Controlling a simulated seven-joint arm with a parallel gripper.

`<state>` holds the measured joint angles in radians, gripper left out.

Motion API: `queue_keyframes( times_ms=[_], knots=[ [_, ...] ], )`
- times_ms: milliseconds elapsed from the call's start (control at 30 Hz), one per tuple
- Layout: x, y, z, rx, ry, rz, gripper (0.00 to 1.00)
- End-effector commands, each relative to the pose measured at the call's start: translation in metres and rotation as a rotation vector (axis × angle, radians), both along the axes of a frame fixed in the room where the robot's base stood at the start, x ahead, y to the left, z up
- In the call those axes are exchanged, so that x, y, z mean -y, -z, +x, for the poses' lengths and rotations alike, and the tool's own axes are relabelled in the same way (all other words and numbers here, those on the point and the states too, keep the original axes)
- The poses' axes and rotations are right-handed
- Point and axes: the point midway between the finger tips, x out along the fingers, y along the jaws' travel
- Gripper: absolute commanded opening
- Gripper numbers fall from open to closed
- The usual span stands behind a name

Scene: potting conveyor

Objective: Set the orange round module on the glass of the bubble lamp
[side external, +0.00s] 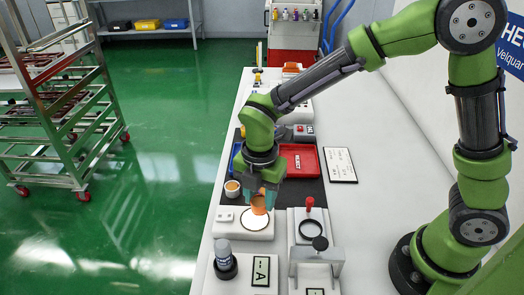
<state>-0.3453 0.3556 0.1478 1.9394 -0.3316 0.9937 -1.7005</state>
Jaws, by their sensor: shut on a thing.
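My gripper (262,196) points down with its teal fingers shut on the orange round module (259,205). The fingers hide part of the module. The bubble lamp is a white box (263,235) with a bright round glass (241,221) in a dark ring. The module is over the far right part of the glass, near its rim. From this one view I cannot tell whether it touches the glass or hangs just above it.
A fixture with a red knob (309,202) is close on the right. A red tray (299,160) lies behind on a dark mat.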

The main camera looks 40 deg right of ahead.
Motion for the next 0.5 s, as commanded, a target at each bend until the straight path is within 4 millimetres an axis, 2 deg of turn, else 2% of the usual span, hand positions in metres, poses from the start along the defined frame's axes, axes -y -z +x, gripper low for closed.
queue_keyframes(
  times_ms=[167, 300, 500],
  knots=[
    [-0.006, 0.005, 0.012, -0.002, -0.001, -0.002, 0.1],
    [-0.005, 0.028, 0.01, -0.003, -0.001, -0.003, 0.1],
    [-0.005, 0.037, 0.011, 0.0, 0.001, -0.001, 0.1]
  ],
)
